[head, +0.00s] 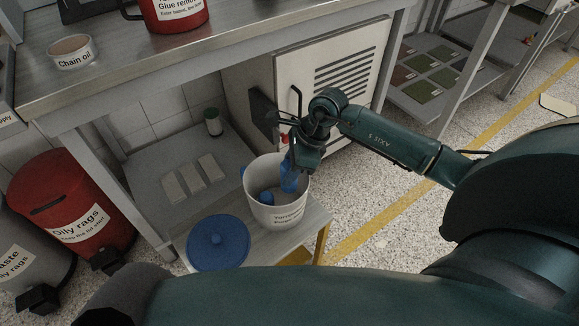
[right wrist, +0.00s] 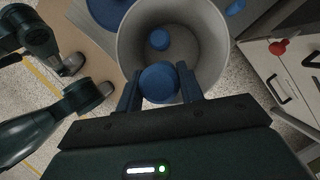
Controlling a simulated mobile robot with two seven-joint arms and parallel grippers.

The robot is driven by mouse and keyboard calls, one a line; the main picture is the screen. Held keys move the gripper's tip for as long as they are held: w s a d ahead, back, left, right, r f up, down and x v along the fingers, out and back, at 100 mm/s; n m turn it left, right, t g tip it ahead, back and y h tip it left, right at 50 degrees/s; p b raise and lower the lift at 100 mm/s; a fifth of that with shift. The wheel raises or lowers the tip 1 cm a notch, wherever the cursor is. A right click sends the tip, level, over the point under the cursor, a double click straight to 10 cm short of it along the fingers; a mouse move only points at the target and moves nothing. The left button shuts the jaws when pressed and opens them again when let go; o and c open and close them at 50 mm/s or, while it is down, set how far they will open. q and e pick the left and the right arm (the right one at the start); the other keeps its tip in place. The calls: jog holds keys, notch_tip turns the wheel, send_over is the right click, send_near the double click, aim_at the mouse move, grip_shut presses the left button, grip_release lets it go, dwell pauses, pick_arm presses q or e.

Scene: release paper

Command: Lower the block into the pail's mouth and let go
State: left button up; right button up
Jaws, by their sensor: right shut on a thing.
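The white pail (head: 277,213) stands on a low shelf, its mouth facing up and its label partly readable. My right gripper (head: 291,163) points down at the right side of the mouth. It is shut on a blue block (head: 289,179). In the right wrist view, the block (right wrist: 159,84) sits between both fingers, over the pail's opening and near its lower rim. How deep it hangs below the rim is hard to tell. Another blue piece (right wrist: 159,39) lies inside the pail, apart from the held one.
A blue lid (head: 218,243) lies in front of the pail. Pale flat slabs (head: 191,178) and a green-capped jar (head: 213,122) are on the shelf to the left. A steel table (head: 230,50) stands above. A grey cabinet (head: 330,70) is behind. A red rag bin (head: 70,210) stands at left.

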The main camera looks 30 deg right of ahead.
pick_arm(q)
jog(key=shift+a, duration=0.1)
pick_arm(e)
jog(key=o, duration=1.1)
jog(key=shift+r, duration=0.1)
pick_arm(q)
jog(key=shift+s+a+r+n+p, duration=0.15)
jog(key=shift+a+r+n+p, duration=0.1)
jog(key=shift+r+p, duration=0.35)
jog(key=shift+s+a+r+n+p, duration=0.15)
jog(key=shift+r+n+p, duration=0.1)
jog(key=shift+r+p, duration=0.3)
pick_arm(e)
jog(key=v, duration=1.3)
jog(key=shift+d, duration=0.1)
